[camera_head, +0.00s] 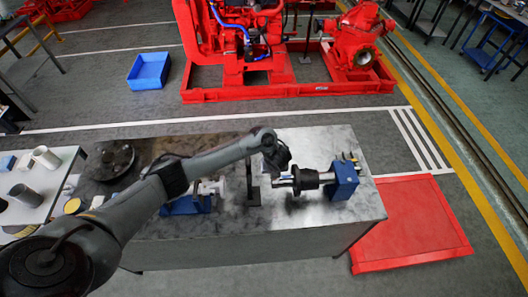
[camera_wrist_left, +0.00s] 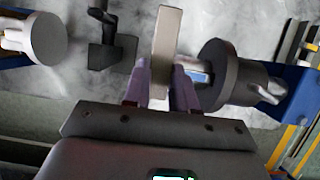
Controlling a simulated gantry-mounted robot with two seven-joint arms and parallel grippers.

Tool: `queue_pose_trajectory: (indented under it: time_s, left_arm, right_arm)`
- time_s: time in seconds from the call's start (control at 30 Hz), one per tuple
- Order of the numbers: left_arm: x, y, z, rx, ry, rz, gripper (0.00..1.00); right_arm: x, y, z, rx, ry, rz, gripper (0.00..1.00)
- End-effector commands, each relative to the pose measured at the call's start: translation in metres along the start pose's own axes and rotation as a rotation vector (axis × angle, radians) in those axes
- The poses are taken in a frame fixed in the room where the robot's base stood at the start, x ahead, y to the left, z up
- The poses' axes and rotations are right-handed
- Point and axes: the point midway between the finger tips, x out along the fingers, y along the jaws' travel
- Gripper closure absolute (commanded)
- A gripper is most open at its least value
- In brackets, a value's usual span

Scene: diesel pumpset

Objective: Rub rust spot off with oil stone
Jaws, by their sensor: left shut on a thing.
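My left gripper (camera_wrist_left: 160,85) is shut on a light beige rectangular bar, the oil stone (camera_wrist_left: 167,40), which sticks out past the fingertips. In the head view my left gripper (camera_head: 280,168) is over the workbench, just left of a dark round hub (camera_head: 308,180) on a shaft. The hub also shows in the wrist view (camera_wrist_left: 226,78), close to the right finger, with a short bright shaft end beside that finger. Whether the stone touches the shaft cannot be told. I cannot make out a rust spot. My right gripper is not in view.
A blue support block (camera_head: 343,181) holds the shaft's right side. A dark upright stand (camera_head: 253,190) and another blue block (camera_head: 187,206) are to the left on the workbench (camera_head: 310,215). A red platform (camera_head: 410,220) lies right; a blue bin (camera_head: 149,71) is on the floor behind.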

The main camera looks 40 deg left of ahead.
Motion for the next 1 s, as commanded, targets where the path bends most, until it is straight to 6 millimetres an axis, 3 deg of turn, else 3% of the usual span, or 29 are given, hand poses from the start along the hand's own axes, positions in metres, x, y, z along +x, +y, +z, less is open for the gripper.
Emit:
queue_pose_trajectory:
  time_s: [0.03, 0.1, 0.37, 1.0]
  left_arm:
    - [-0.015, -0.003, -0.002, 0.007, 0.001, -0.003, 0.98]
    - [-0.021, -0.006, -0.007, 0.014, 0.001, -0.006, 0.98]
    - [-0.028, -0.006, -0.015, 0.020, 0.000, -0.008, 0.98]
    - [0.013, -0.006, -0.031, 0.020, -0.001, -0.009, 0.98]
  right_arm:
    - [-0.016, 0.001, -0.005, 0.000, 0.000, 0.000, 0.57]
    - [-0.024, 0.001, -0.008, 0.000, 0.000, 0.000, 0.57]
    - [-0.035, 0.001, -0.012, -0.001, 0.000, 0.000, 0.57]
    - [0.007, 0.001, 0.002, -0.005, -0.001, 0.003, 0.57]
